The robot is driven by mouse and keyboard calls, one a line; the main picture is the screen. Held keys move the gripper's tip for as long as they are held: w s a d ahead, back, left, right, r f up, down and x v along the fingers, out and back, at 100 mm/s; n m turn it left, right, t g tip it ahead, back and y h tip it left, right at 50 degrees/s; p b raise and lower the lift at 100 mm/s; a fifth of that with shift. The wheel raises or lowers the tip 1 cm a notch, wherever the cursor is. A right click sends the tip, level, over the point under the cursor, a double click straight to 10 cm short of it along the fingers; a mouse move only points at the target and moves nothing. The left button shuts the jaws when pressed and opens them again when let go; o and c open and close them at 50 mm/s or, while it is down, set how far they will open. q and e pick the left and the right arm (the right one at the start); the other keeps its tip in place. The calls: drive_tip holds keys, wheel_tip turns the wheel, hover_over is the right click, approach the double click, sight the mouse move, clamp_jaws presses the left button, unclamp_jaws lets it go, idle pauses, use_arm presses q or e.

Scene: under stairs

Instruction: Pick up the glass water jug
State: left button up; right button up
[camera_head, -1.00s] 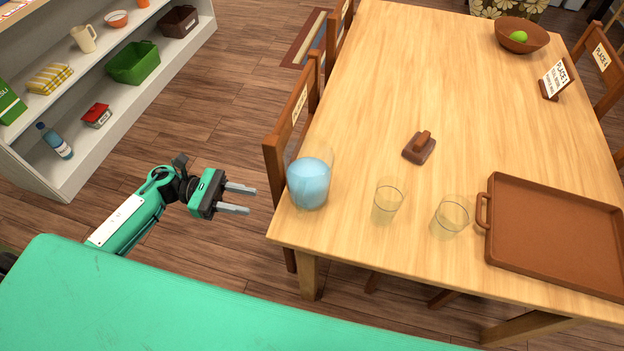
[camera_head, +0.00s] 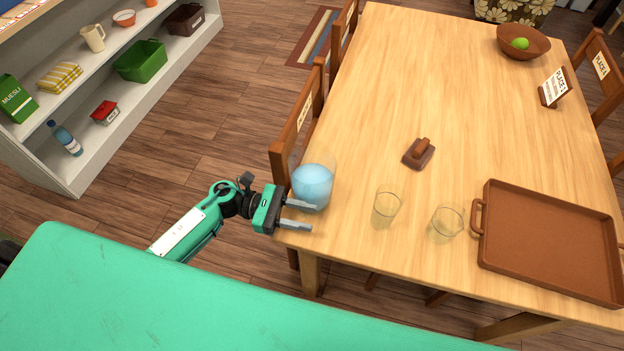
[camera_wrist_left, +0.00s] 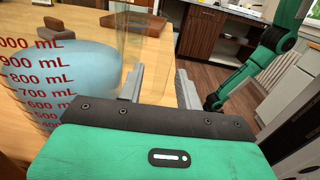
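The clear glass jug (camera_head: 312,187) holds pale blue water and stands upright on the near left corner of the table. In the left wrist view the jug (camera_wrist_left: 45,85) fills the left side, with red mL marks. My left gripper (camera_head: 310,217) is open at the table's corner, its fingers pointing right, on the near side of the jug. In the left wrist view both fingers (camera_wrist_left: 160,88) are apart with nothing gripped, and the jug lies left of them, outside the gap. My right gripper is not clearly visible; a green arm of mine shows at upper right in that view.
Two empty drinking glasses (camera_head: 386,208) (camera_head: 446,223) stand right of the jug. A brown tray (camera_head: 548,240) lies further right. A small brown handled block (camera_head: 418,154) lies behind the glasses. A chair (camera_head: 296,125) stands against the left edge. The table's middle is clear.

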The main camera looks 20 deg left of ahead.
use_arm(q)
drive_tip(key=shift+d, duration=0.15)
clamp_jaws()
idle(1.3)
drive_tip(key=shift+w+r, duration=0.1)
